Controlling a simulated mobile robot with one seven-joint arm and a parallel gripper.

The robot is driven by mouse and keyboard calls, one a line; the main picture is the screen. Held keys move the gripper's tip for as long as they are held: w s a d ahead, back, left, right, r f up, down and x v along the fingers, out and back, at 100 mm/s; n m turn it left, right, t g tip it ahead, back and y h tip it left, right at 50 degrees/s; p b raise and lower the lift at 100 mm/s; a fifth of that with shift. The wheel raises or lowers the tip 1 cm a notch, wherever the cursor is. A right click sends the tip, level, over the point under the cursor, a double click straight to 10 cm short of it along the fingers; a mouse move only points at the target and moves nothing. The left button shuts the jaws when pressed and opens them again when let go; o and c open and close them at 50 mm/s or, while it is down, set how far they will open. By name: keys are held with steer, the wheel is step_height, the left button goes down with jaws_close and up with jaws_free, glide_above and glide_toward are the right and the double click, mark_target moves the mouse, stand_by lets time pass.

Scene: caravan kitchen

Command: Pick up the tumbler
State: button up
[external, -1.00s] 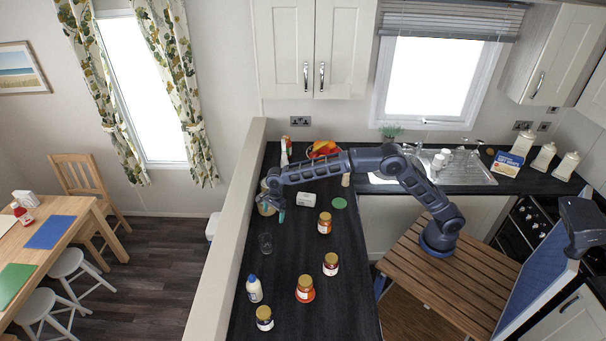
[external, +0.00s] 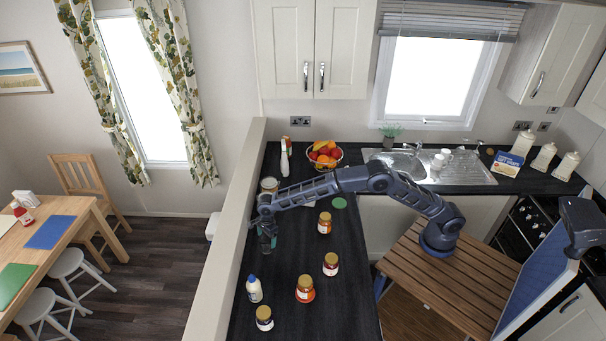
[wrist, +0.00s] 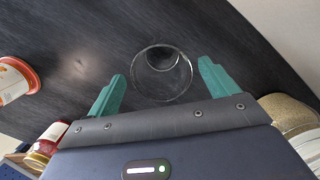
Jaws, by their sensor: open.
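The tumbler (wrist: 162,88) is a clear glass on the dark worktop. In the wrist view it stands between and just ahead of the two teal fingers of my gripper (wrist: 158,86), which are spread apart with a gap on each side of the glass. In the external view my gripper (external: 268,240) points down over the left part of the worktop. There the tumbler is mostly hidden behind or below my gripper, and I cannot make out its outline. The fingers hold nothing.
On the dark worktop (external: 300,240), several jars stand to the right and front, including an orange-labelled jar (external: 305,290). A lidded jar (external: 269,185) stands behind my gripper. A raised ledge (external: 228,240) borders the left side.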

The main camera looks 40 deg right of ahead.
steer(key=shift+w+a+f, duration=0.1)
steer(key=shift+a+f, duration=0.15)
steer(key=shift+f, duration=0.9)
steer(key=shift+w+a+f, duration=0.1)
steer(key=shift+a+f, duration=0.1)
steer(key=shift+f, duration=0.95)
steer(key=c, duration=1.3)
steer(key=shift+o, duration=0.2)
steer(key=shift+r, duration=0.1)
